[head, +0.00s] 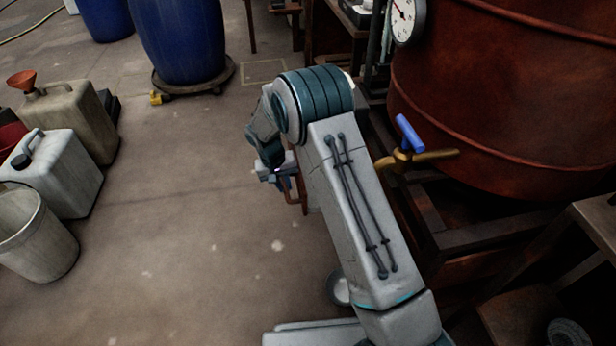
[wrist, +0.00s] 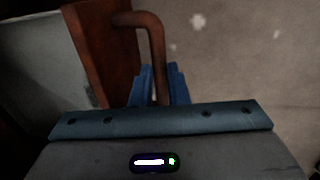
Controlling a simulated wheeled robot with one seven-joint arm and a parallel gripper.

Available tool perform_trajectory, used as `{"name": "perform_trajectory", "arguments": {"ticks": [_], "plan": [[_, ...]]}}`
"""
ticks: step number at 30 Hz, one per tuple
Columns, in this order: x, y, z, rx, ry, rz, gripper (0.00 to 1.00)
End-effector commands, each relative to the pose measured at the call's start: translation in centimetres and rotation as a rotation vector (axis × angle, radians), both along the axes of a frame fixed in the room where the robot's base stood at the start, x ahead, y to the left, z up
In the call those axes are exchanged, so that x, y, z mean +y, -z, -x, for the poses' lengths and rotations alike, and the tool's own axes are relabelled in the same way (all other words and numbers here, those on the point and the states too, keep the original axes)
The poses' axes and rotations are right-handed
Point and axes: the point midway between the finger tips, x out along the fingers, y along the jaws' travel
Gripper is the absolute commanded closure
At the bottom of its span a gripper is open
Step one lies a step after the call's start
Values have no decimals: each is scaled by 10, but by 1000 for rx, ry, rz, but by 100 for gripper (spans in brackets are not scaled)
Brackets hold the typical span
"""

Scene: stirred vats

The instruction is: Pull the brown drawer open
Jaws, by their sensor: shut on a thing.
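The brown drawer (wrist: 104,48) shows in the wrist view as a reddish-brown front panel at the upper left. Its brown bar handle (wrist: 154,45) sticks out from the panel to the right and bends down between my fingers. My gripper (wrist: 160,78) has blue fingers, one on each side of the handle, and is shut on it. In the head view my gripper (head: 277,174) is small, beyond my arm's bend, with a bit of brown beside it. My arm hides most of the drawer there. I cannot tell how far out the drawer stands.
A rust-red vat (head: 500,110) with a blue-handled brass tap (head: 410,145) stands right of my arm on a dark stand. Jerrycans (head: 62,170) and a white bucket (head: 35,235) stand at left, blue barrels (head: 180,40) behind. The floor between is clear.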

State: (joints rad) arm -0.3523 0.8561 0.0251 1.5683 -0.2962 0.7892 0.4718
Motion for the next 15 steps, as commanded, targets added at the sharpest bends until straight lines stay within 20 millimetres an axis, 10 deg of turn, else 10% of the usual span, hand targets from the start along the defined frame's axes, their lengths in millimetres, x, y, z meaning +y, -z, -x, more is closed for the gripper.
{"name": "perform_trajectory", "arguments": {"ticks": [15], "plan": [[76,0,10,1,-3,1,100]]}}
